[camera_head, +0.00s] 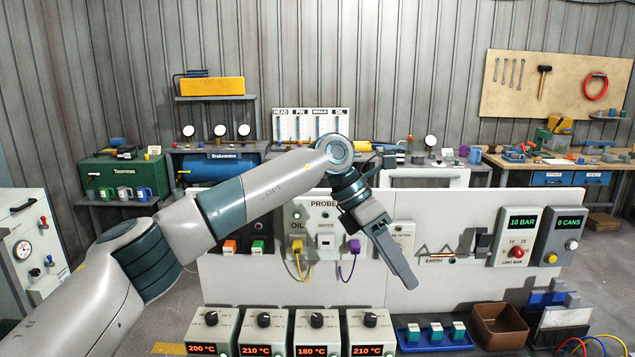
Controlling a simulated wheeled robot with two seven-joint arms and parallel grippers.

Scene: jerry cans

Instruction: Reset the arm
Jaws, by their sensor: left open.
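My left arm (265,190) comes in from the lower left and reaches across the middle of the view, bent at a joint near the centre. My left gripper (405,275) hangs from it, pointing down and to the right in front of the white panel. Its fingers overlap from this side, and nothing shows held between them; the gripper is open. The arm covers part of the panel and the probe unit (325,214). My right gripper is not in view.
The white panel (440,225) carries a 10 BAR box (517,236) and a 0 CANS box (559,236). Several temperature boxes (263,335), a blue tray (436,346) and a brown bin (499,325) stand in front. Workbenches line the back wall.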

